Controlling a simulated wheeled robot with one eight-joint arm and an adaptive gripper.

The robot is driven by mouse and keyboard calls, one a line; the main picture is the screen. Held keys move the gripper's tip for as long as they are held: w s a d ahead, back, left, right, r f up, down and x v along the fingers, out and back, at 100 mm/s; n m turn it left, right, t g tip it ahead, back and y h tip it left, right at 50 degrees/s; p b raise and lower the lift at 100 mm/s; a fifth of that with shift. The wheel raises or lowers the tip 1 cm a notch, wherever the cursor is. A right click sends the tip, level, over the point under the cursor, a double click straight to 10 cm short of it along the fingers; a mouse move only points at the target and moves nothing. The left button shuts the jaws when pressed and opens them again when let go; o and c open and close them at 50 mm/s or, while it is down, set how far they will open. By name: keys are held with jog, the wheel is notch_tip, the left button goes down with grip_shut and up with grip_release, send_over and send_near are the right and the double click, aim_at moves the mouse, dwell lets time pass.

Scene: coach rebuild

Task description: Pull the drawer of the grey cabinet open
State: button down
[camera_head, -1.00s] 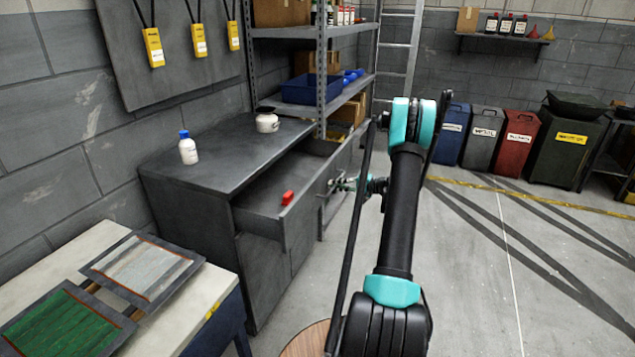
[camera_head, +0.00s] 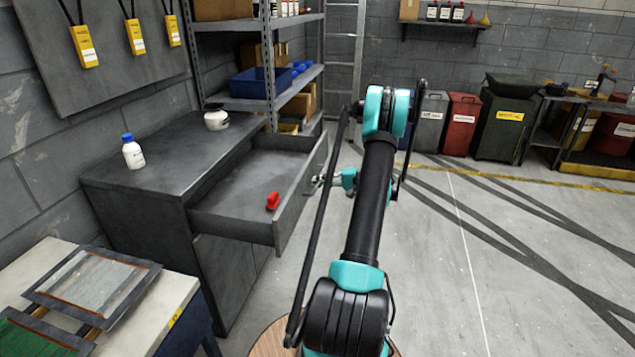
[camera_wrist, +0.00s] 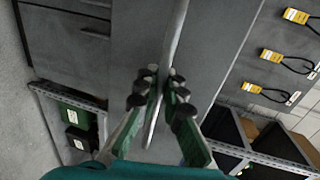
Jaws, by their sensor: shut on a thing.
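The grey cabinet (camera_head: 135,176) stands against the left wall. Its drawer (camera_head: 228,202) is pulled well out, and a red object (camera_head: 273,201) lies inside it near the front. My gripper (camera_head: 318,182) is at the outer face of the drawer front, partly hidden by my arm in the head view. In the wrist view my gripper (camera_wrist: 156,92) is shut on the drawer handle (camera_wrist: 151,128), a thin light bar between the fingers.
A white bottle with a blue cap (camera_head: 132,152) and a white pot (camera_head: 216,120) stand on the cabinet top. A workbench (camera_head: 172,291) with framed panels is at the lower left. A metal shelf (camera_head: 268,62) stands behind. The floor to the right is open.

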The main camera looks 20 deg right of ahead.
jog(key=c, duration=1.6)
grip_release()
jog(key=v, duration=1.2)
jog(key=shift+d, duration=0.15)
